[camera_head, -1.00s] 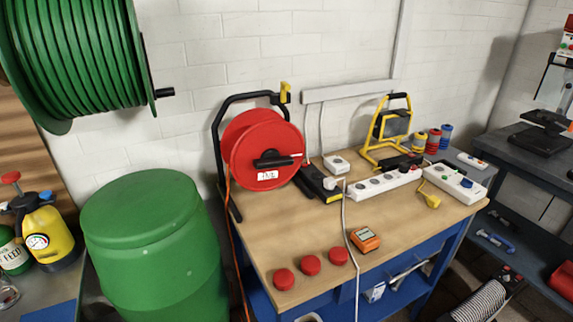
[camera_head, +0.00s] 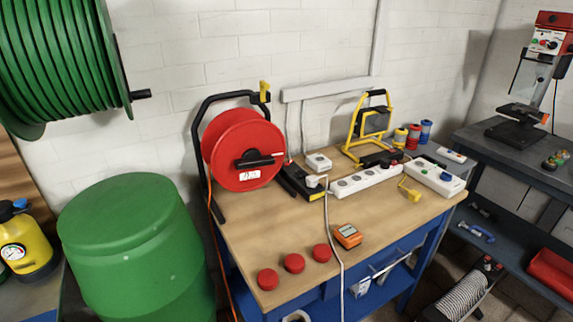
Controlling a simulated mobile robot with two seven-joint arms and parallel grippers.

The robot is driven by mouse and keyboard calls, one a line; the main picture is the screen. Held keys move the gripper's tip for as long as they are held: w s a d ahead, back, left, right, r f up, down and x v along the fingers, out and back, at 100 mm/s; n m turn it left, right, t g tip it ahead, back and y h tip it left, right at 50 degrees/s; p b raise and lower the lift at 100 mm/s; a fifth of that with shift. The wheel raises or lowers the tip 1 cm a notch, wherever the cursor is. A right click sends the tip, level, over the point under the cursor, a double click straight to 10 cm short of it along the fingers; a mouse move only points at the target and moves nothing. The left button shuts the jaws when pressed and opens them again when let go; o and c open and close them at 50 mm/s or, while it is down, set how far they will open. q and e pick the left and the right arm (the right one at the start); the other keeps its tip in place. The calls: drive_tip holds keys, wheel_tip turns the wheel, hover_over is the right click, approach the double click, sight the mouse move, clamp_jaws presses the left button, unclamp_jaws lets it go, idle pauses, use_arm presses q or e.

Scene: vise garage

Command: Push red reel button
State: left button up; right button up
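A red cable reel (camera_head: 238,142) on a black frame stands at the back left of the wooden workbench (camera_head: 270,220). It has a black handle bar and a white label (camera_head: 250,175) on its face. Three round red button-like caps (camera_head: 294,263) lie in a row along the bench's front left edge; I cannot tell whether they belong to the reel. Neither of my grippers is in view.
Power strips (camera_head: 366,180), an orange meter (camera_head: 347,236) and a yellow work lamp (camera_head: 368,128) sit on the bench. A green barrel (camera_head: 130,240) stands left of it. A green hose reel (camera_head: 60,65) hangs above. The bench's middle is clear.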

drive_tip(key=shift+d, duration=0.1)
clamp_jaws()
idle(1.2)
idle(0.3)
